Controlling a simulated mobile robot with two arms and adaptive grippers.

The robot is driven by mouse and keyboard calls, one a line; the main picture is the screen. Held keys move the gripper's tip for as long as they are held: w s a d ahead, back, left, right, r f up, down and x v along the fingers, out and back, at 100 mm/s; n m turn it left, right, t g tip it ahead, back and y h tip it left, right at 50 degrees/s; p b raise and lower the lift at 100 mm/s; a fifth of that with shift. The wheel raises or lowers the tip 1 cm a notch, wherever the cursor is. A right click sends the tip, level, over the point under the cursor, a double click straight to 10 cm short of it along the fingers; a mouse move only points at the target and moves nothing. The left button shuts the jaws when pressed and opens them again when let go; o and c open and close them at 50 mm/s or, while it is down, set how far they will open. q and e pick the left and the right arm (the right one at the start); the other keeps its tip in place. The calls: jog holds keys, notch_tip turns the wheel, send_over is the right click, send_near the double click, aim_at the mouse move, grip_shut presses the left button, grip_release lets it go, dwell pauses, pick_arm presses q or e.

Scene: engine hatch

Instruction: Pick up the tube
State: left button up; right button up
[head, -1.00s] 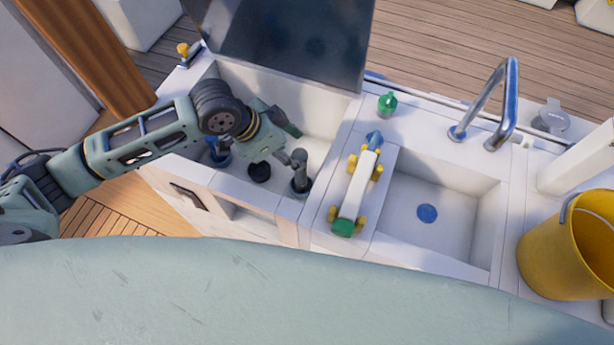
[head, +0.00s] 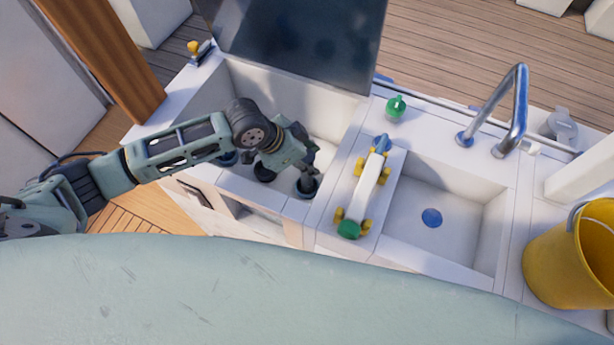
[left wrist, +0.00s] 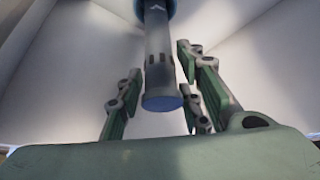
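A grey tube (head: 307,183) stands in a socket at the right front of the open hatch. In the left wrist view the tube (left wrist: 159,72) has slots, a blue end facing the camera and a blue collar at its far end. My left gripper (head: 306,163) is at the tube in the head view. In the left wrist view its green finger pads (left wrist: 158,103) are spread on both sides of the tube, with gaps visible. Part of the tube is hidden by the gripper in the head view. My right gripper is not in view.
A white cylinder (head: 367,187) with green and blue ends lies in yellow holders on the counter right of the hatch. Beyond are a sink (head: 450,215), a faucet (head: 515,110) and a yellow bucket (head: 560,255). The dark raised lid (head: 300,45) stands behind the hatch.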

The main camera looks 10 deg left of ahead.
pick_arm(q)
grip_shut()
